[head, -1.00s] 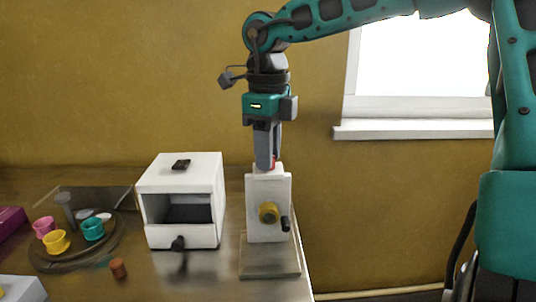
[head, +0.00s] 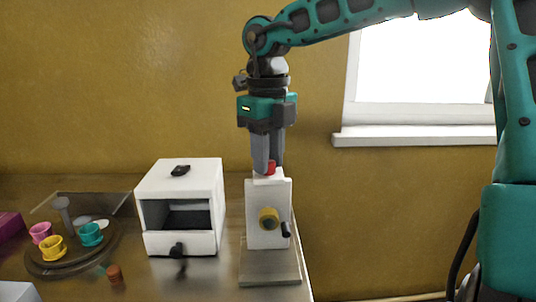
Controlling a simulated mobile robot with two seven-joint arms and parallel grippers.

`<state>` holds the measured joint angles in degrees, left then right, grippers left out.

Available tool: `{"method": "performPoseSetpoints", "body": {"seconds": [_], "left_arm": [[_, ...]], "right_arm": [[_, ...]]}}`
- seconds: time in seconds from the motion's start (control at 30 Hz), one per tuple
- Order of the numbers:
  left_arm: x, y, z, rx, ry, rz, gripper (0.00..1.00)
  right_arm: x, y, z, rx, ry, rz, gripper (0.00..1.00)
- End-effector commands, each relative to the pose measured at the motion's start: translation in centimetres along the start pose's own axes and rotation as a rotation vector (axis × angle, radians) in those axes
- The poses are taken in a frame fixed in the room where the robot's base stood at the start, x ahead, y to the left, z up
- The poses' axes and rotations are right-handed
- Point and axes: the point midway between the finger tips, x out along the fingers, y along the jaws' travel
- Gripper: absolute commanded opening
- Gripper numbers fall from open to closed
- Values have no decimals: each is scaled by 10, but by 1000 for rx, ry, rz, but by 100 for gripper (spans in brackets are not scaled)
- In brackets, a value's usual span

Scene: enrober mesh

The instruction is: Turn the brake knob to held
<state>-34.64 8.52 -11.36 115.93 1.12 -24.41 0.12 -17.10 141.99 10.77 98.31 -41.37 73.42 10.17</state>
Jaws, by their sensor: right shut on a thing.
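A red knob (head: 270,168) sits on top of a white upright block (head: 258,216), which stands on a grey base plate near the table's right edge. I take it for the brake knob; no marking for held can be read. My right gripper (head: 267,167) points straight down from above, with its fingers shut on the red knob. The fingers hide part of the knob. My left gripper is not in view.
A white box with an open front (head: 150,212) stands left of the block, with a dark knob (head: 177,250) at its front. Farther left, a round dark tray (head: 60,268) holds pink, yellow and teal cups. A small brown piece (head: 114,273) lies nearby.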

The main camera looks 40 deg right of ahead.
Motion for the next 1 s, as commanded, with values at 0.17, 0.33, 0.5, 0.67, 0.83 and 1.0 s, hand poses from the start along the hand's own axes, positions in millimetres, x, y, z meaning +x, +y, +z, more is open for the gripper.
{"method": "performPoseSetpoints", "body": {"seconds": [0.17,0.33,0.5,0.67,0.83,1.0], "left_arm": [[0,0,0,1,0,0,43],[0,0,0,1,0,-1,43],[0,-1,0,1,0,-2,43],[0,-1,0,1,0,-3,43],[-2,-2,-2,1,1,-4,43],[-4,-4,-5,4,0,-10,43]], "right_arm": [[-1,0,0,2,-2,0,0],[0,0,0,1,-2,0,45],[0,0,0,0,-1,0,55],[-1,0,0,0,-1,0,55],[-16,0,1,1,-4,0,55],[-52,0,1,1,-6,-1,55]]}}
